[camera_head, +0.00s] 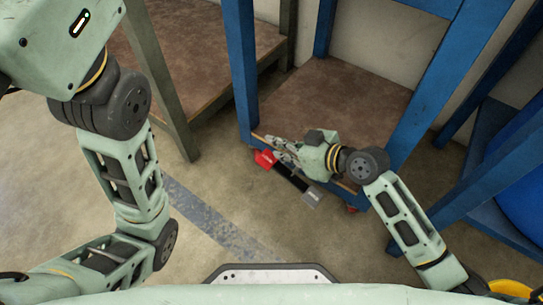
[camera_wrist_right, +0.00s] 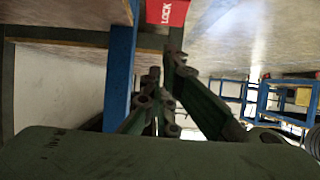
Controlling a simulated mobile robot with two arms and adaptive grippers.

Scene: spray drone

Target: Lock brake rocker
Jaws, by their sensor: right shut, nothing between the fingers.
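The brake rocker (camera_head: 291,179) is a black bar low at the front edge of a blue cart. It has a red pedal (camera_head: 264,159) at its left end and a grey pedal (camera_head: 313,196) at its right end. In the right wrist view the red pedal (camera_wrist_right: 168,12) reads "LOCK" and sits at the top, just beyond the fingertips. My right gripper (camera_head: 276,144) is shut and empty, just above and beside the red pedal; contact cannot be told. It also shows in the right wrist view (camera_wrist_right: 164,68). My left arm is at the left; its fingers are out of view.
The blue cart (camera_head: 333,97) has a brown lower shelf and upright posts close around my right arm. A brown-topped shelf unit (camera_head: 184,50) stands to its left. A blue frame with a blue drum (camera_head: 522,190) is at the right. The floor in front is clear.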

